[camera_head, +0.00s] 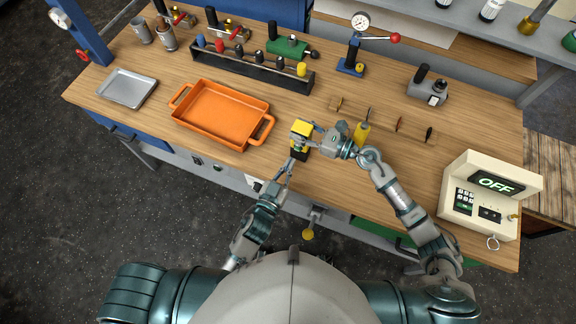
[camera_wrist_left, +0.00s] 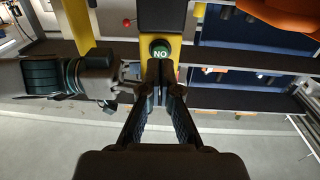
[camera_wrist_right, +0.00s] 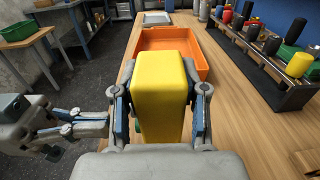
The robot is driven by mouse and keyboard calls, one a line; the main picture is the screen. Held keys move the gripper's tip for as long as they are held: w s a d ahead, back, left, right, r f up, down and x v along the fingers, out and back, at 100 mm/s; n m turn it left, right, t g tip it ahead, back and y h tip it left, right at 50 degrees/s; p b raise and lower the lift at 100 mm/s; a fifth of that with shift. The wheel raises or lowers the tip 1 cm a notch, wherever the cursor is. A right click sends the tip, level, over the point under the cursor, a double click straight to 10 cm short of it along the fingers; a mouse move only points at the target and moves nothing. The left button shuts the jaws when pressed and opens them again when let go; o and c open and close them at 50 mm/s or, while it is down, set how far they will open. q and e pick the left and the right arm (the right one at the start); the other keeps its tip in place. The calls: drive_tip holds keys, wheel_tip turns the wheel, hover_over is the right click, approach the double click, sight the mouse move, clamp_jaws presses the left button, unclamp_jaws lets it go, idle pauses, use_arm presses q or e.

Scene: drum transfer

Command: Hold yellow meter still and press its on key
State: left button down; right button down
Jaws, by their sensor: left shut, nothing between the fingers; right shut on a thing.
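The yellow meter (camera_head: 301,127) stands near the table's front edge, with a yellow top and a dark lower face. My right gripper (camera_head: 312,134) is shut on it from the right; in the right wrist view the meter (camera_wrist_right: 164,90) sits between the two fingers. My left gripper (camera_head: 290,162) is shut and empty, in front of the meter's front face. In the left wrist view the green on key (camera_wrist_left: 160,52), its lettering upside down, shows just beyond the left fingertips (camera_wrist_left: 163,72). I cannot tell whether the fingertips touch the key.
An orange tray (camera_head: 211,116) lies to the left of the meter. A yellow-handled tool (camera_head: 362,133) is to the right, behind my right arm. A cream box reading OFF (camera_head: 487,201) stands at the right end. A black rack with several tools (camera_head: 235,70) is behind.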

sight(297, 150)
use_arm(q)
drive_tip(key=shift+x, duration=1.8)
drive_tip(key=shift+v, duration=3)
use_arm(e)
drive_tip(key=c, duration=0.5)
unclamp_jaws()
drive_tip(key=shift+c, duration=0.2)
